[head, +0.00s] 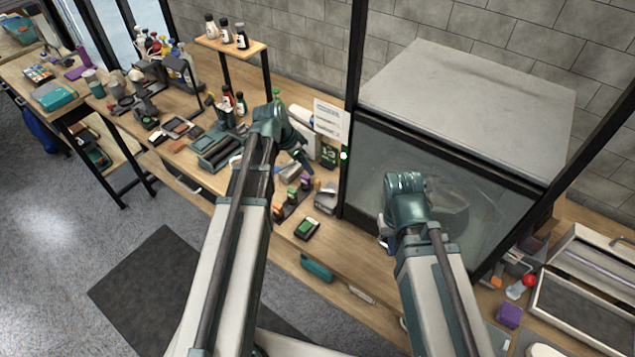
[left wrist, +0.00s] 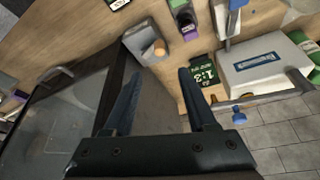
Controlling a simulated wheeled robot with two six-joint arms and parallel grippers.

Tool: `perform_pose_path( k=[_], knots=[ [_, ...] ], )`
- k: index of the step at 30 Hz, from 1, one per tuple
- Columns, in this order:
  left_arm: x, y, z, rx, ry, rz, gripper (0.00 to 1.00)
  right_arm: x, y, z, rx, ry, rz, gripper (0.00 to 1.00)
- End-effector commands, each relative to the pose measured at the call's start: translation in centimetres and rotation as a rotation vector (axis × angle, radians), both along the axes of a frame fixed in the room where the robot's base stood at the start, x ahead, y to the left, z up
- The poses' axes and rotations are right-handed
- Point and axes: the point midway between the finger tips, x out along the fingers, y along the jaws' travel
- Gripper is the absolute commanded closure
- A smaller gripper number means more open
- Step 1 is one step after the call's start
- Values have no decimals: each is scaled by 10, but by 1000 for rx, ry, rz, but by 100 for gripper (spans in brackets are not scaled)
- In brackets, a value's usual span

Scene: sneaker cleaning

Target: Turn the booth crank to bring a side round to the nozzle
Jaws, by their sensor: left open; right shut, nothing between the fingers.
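The booth (head: 465,95) is a large box with a pale grey top, dark frame and glass front (head: 370,165). A blurred rounded shape (head: 450,215) shows faintly through the glass; I cannot tell what it is. I cannot make out the crank or the nozzle. My left gripper (head: 303,160) is left of the booth above the bench. In the left wrist view its two fingers (left wrist: 158,90) are apart with nothing between them, beside the booth's dark frame. My right gripper (head: 385,240) is in front of the glass, mostly hidden behind my wrist; it is shut and empty.
A green-and-black sign (head: 328,152) stands left of the booth; it also shows in the left wrist view (left wrist: 202,75). Brushes, bottles and small tools crowd the bench on the left. An open case (head: 590,300) and a purple block (head: 509,315) lie at the right.

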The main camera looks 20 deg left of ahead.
Motion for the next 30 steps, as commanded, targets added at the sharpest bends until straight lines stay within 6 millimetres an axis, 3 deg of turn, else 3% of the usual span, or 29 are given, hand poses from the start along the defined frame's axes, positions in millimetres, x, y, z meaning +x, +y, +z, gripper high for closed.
perform_pose_path(
  k=[21,30],
  knots=[
    [30,-26,-102,0,0,-1,43,0,0,-102,0,0,-1,100],
    [36,-32,-116,-1,-1,0,43,0,0,-116,0,0,-1,100]
  ],
)
